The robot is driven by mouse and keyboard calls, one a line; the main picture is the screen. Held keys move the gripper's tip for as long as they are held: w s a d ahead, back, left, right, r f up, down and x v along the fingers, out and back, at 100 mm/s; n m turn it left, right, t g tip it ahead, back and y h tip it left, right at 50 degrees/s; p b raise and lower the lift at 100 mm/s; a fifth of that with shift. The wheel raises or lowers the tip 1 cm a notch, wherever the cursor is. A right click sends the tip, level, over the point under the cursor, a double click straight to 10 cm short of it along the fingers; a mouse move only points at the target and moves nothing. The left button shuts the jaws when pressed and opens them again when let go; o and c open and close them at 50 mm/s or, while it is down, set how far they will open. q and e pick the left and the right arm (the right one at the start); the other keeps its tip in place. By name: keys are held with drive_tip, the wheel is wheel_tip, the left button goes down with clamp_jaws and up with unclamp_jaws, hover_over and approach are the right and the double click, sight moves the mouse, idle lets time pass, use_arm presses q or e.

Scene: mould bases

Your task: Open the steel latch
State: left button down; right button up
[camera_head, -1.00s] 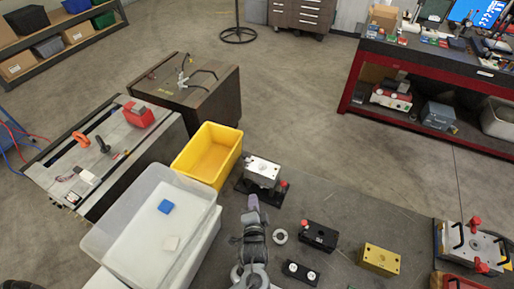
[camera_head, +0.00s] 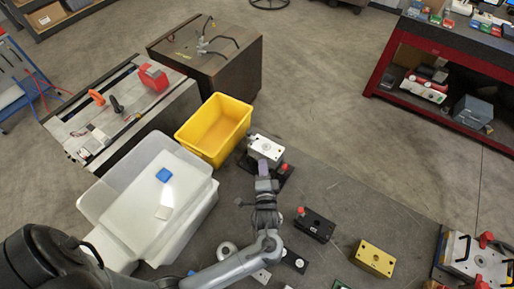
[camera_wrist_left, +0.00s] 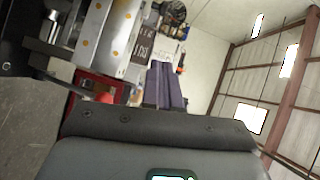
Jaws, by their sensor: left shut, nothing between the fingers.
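A steel mould block (camera_head: 265,148) with holes in its top sits on a dark base at the back edge of the dark table. A red knob (camera_head: 284,168) stands at its right. My left gripper (camera_head: 263,166) is shut and empty, its purple fingers close to the block's near side. In the left wrist view, the shut fingers (camera_wrist_left: 166,86) are beside the steel block (camera_wrist_left: 108,30), which fills the upper left. I cannot tell if they touch it. I cannot clearly make out the latch or its position. My right gripper is not in view.
A yellow bin (camera_head: 190,134) and a white tub (camera_head: 112,225) stand left of the block. A black block (camera_head: 315,226), a brass block (camera_head: 374,259) and a metal ring (camera_head: 227,250) lie on the table nearer me.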

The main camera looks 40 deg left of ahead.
use_arm(q)
drive_tip(key=x, duration=0.4)
drive_tip(key=a+p+x, duration=0.1)
drive_tip(key=x, duration=0.2)
drive_tip(key=s+p+x, duration=0.1)
drive_tip(key=x, duration=0.3)
drive_tip(key=shift+w+a, duration=0.15)
drive_tip(key=shift+a, duration=0.3)
drive_tip(key=shift+a+f+p, duration=0.2)
drive_tip(key=shift+a+p, duration=0.1)
drive_tip(key=shift+a, duration=0.35)
